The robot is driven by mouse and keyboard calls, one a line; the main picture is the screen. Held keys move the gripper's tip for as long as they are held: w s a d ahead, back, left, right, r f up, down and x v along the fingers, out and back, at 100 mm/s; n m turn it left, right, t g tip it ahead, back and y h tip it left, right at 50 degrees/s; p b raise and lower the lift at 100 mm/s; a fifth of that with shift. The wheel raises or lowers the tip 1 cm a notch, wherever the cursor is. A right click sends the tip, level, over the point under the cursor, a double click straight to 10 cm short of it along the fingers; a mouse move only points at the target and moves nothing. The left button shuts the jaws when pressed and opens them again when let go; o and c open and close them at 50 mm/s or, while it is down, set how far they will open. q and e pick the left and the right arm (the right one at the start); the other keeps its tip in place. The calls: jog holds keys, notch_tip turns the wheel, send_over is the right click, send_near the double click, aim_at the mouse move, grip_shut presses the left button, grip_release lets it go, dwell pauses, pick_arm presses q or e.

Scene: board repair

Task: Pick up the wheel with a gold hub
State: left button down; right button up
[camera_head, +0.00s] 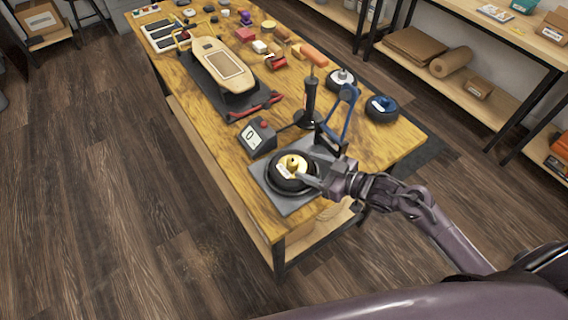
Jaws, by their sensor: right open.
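A black wheel with a gold hub (292,166) lies flat on a grey plate (310,203) at the near end of the wooden workbench. My right gripper (318,182) comes in from the right and is open. Its fingertips are at the right side of the wheel, close to the hub. I cannot tell whether they touch it. Two other dark wheels lie farther back: one with a blue hub (381,108) and one with a pale hub (342,78). My left gripper is not in view.
A grey meter (257,137) stands left of the plate. A blue-framed tool (342,116) and a dark upright pump-like stand (310,101) rise behind the wheel. A skateboard deck (222,64) and several small parts cover the far bench. Shelves stand at right.

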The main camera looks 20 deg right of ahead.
aim_at(294, 161)
jog(key=x, duration=0.2)
jog(key=shift+w+a+p, duration=0.2)
jog(key=shift+w+p, duration=0.05)
jog(key=shift+p, duration=0.1)
jog(key=x, duration=0.2)
jog(key=shift+w+a+f, duration=0.2)
jog(key=shift+f, duration=0.05)
jog(key=shift+w+a+f, duration=0.15)
jog(key=shift+w+a, duration=0.1)
jog(key=shift+w, duration=0.05)
jog(key=c, duration=0.9)
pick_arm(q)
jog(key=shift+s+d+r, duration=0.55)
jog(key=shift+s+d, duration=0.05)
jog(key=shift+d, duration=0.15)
pick_arm(e)
grip_shut()
